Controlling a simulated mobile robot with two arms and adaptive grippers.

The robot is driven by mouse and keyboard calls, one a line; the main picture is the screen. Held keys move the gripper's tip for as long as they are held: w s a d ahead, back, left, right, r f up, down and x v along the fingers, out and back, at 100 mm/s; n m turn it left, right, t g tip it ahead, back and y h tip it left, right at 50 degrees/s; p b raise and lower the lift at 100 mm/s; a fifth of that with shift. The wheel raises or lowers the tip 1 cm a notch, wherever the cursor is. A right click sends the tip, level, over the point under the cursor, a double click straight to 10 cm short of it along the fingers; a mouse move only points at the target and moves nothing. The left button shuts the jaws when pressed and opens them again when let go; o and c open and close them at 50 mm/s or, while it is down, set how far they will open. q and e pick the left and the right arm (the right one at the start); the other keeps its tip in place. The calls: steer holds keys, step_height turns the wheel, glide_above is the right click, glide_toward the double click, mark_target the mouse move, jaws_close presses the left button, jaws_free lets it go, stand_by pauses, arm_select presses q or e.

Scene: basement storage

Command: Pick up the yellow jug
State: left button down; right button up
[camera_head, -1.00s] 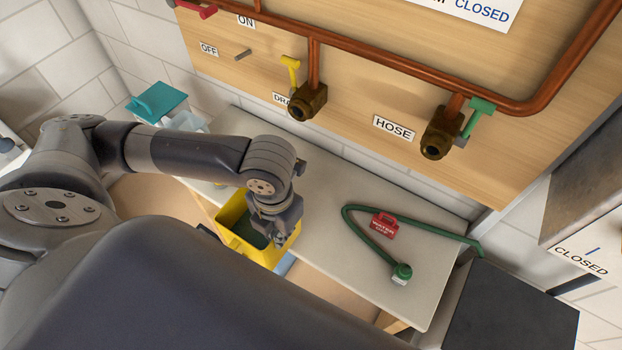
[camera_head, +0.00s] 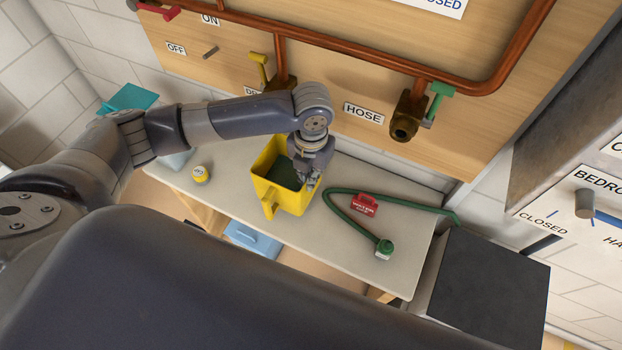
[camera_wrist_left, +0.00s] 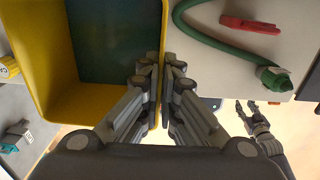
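The yellow jug (camera_head: 295,200) is an open, square-mouthed container with a dark green interior and a handle at its front. In the head view it is over the middle of the pale bench. I cannot tell whether its base touches the bench. My left gripper (camera_head: 311,181) is at its right rim. In the left wrist view, the left gripper's fingers (camera_wrist_left: 161,75) are close together on either side of the jug's yellow wall (camera_wrist_left: 35,60), shut on it. My right gripper (camera_wrist_left: 252,107) shows small in the left wrist view, low beyond the bench, fingers apart and empty.
A small yellow pot (camera_head: 200,174) stands left. Pipes and the hose tap (camera_head: 407,120) are behind. A dark-topped box (camera_head: 490,295) stands right.

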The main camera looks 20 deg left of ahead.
mark_target(311, 198)
arm_select(q)
steer(key=shift+w, duration=0.25)
steer(key=shift+f+p, duration=0.6)
steer(key=shift+f, duration=1.25)
steer(key=c, duration=1.8)
jaws_free()
steer(key=shift+s, duration=0.1)
